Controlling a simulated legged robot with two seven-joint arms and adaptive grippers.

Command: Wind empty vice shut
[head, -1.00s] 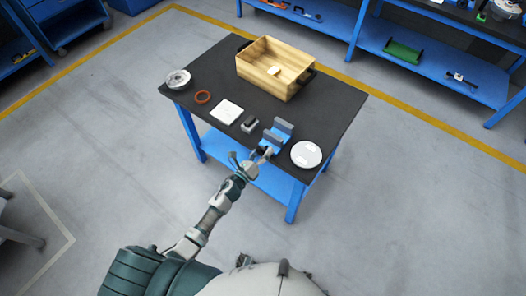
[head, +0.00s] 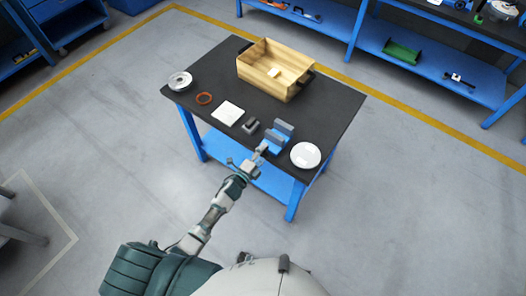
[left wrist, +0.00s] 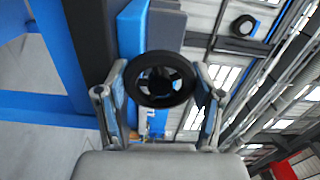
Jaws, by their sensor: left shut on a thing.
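The blue vice (head: 277,141) with grey jaws stands at the near edge of the dark table. Nothing shows between its jaws, which look apart. My left gripper (head: 262,151) is at the vice's near side. In the left wrist view, a black handwheel (left wrist: 160,101) sits between the two fingers of the left gripper (left wrist: 160,88), which is shut on it. The vice's blue body (left wrist: 130,30) and a grey jaw (left wrist: 166,28) show behind the wheel. My right gripper is in neither view.
The table (head: 205,68) also bears a wooden crate (head: 262,81), a white plate (head: 305,155), a small grey block (head: 250,126), a white square (head: 227,113), an orange ring (head: 204,98) and a metal flanged part (head: 180,81). Floor around the table is clear.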

